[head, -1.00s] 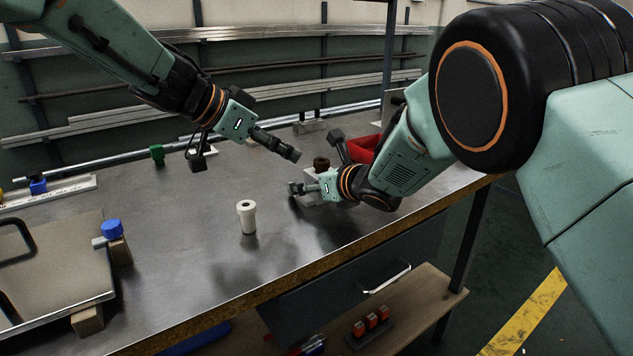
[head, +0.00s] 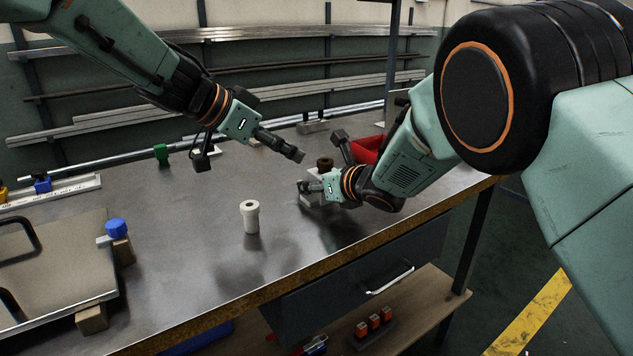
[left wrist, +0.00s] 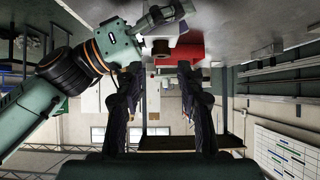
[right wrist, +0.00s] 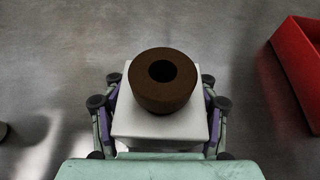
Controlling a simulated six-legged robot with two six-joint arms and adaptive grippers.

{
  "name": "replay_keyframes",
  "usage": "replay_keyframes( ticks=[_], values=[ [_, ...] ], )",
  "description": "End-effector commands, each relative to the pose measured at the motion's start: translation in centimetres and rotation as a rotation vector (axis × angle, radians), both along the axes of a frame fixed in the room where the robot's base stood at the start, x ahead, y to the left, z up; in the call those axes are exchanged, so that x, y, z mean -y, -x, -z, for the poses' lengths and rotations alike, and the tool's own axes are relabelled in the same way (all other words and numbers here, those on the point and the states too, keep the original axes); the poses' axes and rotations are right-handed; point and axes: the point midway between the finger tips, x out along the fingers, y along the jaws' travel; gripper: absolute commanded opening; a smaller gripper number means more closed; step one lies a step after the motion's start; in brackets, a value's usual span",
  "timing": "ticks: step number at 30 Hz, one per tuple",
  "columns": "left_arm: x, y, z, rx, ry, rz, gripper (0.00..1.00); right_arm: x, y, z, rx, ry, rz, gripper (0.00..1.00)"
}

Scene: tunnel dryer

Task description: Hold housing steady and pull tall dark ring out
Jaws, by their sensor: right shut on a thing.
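A dark brown ring (right wrist: 165,97) with a round hole stands upright in the top of the pale block-shaped housing (right wrist: 127,122). In the head view the ring (head: 325,165) shows above my right gripper (head: 304,187), which hides much of the housing. My right gripper is shut on the housing, with fingers against both its sides. My left gripper (head: 298,156) is open and empty, up and to the left of the ring. In the left wrist view the ring (left wrist: 160,47) lies ahead of the spread fingertips, apart from them.
A red bin (head: 367,149) stands behind the right arm; its edge also shows in the right wrist view (right wrist: 300,75). A white cylinder (head: 250,217) stands alone on the bench, left of the housing. The bench between them is clear.

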Motion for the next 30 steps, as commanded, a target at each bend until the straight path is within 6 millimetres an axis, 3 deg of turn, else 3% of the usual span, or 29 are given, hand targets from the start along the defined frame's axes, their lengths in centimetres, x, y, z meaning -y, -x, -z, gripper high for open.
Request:
replay_keyframes(
  ticks=[6, 12, 16, 22, 30],
  values=[
    [-0.4, -0.1, 0.9, -0.017, 0.009, -0.006, 0.37, 0.0, 0.0, 0.1, -0.001, 0.000, 0.000, 0.13],
    [-3.7, -1.3, 3.1, -0.051, 0.147, -0.010, 0.37, 0.0, 0.0, 0.0, -0.001, 0.000, 0.000, 0.13],
    [-4.9, -1.4, 2.1, 0.029, 0.232, 0.094, 0.37, 0.0, 0.0, 0.1, -0.001, 0.000, 0.000, 0.13],
    [-4.1, -0.8, 0.3, 0.130, 0.248, 0.214, 0.37, 0.0, 0.0, 0.1, -0.002, 0.001, 0.000, 0.12],
    [-1.6, -1.7, 1.5, 0.137, 0.240, 0.226, 0.37, 0.0, 0.0, 0.1, -0.001, 0.000, 0.000, 0.12]
  ],
)
